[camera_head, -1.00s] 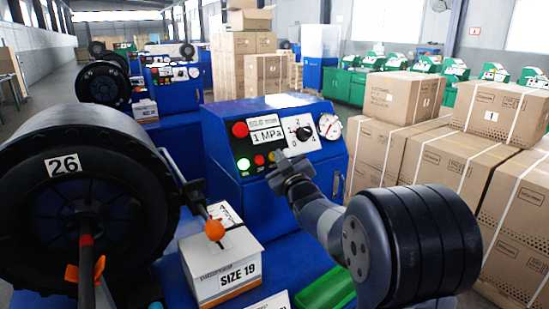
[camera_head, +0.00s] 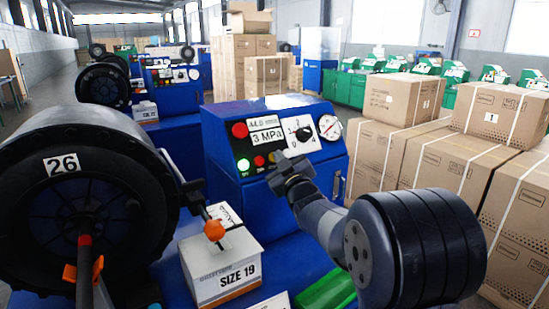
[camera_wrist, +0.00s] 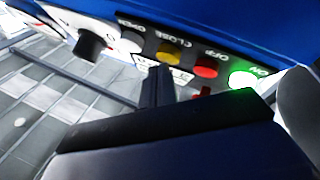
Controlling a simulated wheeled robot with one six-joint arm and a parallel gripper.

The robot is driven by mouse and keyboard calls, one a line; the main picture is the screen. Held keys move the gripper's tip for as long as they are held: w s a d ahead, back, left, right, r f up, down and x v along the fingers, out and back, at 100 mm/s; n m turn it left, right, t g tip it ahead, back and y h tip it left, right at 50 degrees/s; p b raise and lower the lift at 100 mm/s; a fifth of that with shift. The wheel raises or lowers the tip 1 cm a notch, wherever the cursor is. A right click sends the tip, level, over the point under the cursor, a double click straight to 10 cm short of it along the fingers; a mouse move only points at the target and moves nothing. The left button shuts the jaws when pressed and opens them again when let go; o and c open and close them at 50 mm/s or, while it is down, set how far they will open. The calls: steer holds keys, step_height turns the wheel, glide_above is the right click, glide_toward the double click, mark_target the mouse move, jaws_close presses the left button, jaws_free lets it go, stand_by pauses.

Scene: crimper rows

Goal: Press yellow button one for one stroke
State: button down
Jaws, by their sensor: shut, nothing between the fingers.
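The blue control panel (camera_head: 228,157) has a display (camera_head: 266,136) that reads 3 MPa. In the wrist view a yellow button (camera_wrist: 169,53) sits near the CLOSE label, between a grey button (camera_wrist: 131,39) and a red button (camera_wrist: 205,70). A green button (camera_wrist: 243,79) is lit at the right.
A pressure gauge (camera_head: 330,128), a black knob (camera_head: 303,133) and a large red button (camera_head: 240,130) are on the panel. A SIZE 19 box (camera_head: 212,262) stands in front, with a big black reel (camera_head: 25,150) marked 26 at left. Cartons (camera_head: 400,97) stand at right.

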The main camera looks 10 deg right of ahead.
steer(key=shift+s+d+r, duration=0.2)
steer(key=shift+s+r, duration=0.1)
steer(key=shift+s, duration=0.15)
steer(key=s+r, duration=0.1)
steer(key=s+d+r, duration=0.1)
steer(key=s+p, duration=0.1)
steer(key=shift+s+d+r, duration=0.3)
steer(key=shift+s+r, duration=0.1)
stand_by(2.0)
steer(key=shift+w+a+f+p, duration=0.2)
steer(key=shift+w+p, duration=0.2)
steer(key=shift+p, duration=0.15)
steer(key=shift+w+a+f+p, duration=0.15)
steer(key=shift+w+p, duration=0.2)
steer(key=shift+p, duration=0.2)
steer(key=shift+r+p, duration=0.1)
steer(key=shift+p, duration=0.65)
